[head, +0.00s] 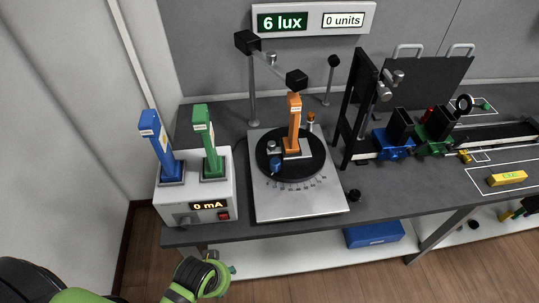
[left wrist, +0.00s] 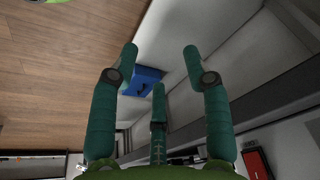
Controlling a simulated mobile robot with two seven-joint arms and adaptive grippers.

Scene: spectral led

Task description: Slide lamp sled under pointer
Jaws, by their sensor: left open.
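A rail (head: 495,134) runs along the right part of the bench. A blue sled (head: 393,148) and a green sled (head: 435,143), each with a black block on top, sit on it side by side. I cannot tell for sure which is the lamp sled. A small yellow piece (head: 464,156), possibly the pointer, is at the rail's front edge beside the green sled. My left gripper (left wrist: 160,65) is open and empty, its teal fingers spread, low in front of the bench. In the head view its green wrist shows at the bottom, far from the rail. My right gripper is not in view.
A power box (head: 199,216) with blue and green handles reads 0 mA. A turntable (head: 316,162) with an orange post stands mid-bench. A display (head: 312,20) reads 6 lux, 0 units. A black frame (head: 357,110) stands left of the sleds. A blue box (head: 375,234) lies on the lower shelf.

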